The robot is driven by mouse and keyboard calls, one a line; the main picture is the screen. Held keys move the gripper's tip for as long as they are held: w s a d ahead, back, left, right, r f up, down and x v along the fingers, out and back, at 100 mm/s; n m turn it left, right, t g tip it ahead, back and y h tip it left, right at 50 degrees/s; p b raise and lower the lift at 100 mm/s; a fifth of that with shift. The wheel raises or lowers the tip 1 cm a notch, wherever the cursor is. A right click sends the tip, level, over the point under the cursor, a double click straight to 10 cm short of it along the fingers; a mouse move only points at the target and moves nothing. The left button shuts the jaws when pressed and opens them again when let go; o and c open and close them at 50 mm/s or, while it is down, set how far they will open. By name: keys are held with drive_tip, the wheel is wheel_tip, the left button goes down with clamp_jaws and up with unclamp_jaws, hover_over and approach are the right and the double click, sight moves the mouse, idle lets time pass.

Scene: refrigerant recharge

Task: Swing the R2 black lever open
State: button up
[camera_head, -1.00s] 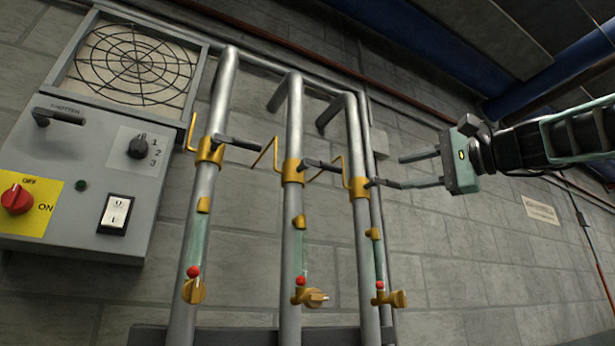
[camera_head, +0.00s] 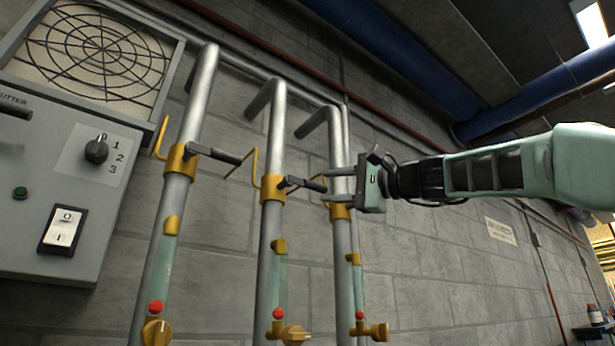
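Three vertical grey pipes each carry a brass valve collar; the left and middle ones show black levers sticking out to the right. No R2 label is readable; the middle lever (camera_head: 303,184) is on the middle pipe (camera_head: 271,235), the second of three. My gripper (camera_head: 313,186) comes in from the right, open, with its two fingers pointing left. In this view the middle lever's outer end lies between the fingers; I cannot tell whether they touch it. The left lever (camera_head: 214,154) is clear. The right pipe's lever is hidden behind my gripper.
A grey control box (camera_head: 60,170) with a dial and switch stands at left, under a round fan grille (camera_head: 98,52). Brass bent rods (camera_head: 256,170) stand beside the collars.

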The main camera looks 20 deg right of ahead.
sight(320, 187)
drive_tip(key=p+x, duration=0.3)
drive_tip(key=x, duration=0.3)
drive_tip(key=shift+w+a+r, duration=0.1)
drive_tip(key=shift+w+a, duration=0.1)
drive_tip(key=shift+w, duration=0.05)
clamp_jaws()
